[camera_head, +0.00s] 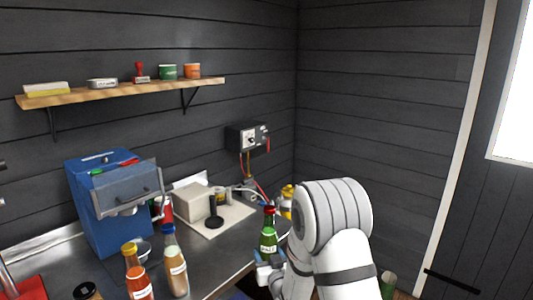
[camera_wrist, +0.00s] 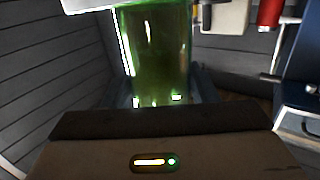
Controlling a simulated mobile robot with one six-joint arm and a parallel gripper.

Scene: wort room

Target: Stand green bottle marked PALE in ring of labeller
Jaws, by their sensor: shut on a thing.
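The green bottle (camera_head: 268,232) has a red cap and a white label; it is upright at the right end of the counter in the head view. My gripper (camera_head: 268,259) is shut on its lower part. In the wrist view the bottle's green glass (camera_wrist: 155,50) fills the space past my gripper (camera_wrist: 157,100), with a white label edge above. The labeller (camera_head: 215,208) appears to be the pale machine with a black post on the counter, left of the bottle.
A blue machine (camera_head: 108,205) stands at the counter's left. Two sauce-coloured bottles, orange (camera_head: 137,275) and tan (camera_head: 176,265), stand at the front. A yellow-topped bottle (camera_head: 287,200) is behind the green one. Bare steel counter (camera_head: 215,262) lies between. A shelf (camera_head: 120,93) hangs above.

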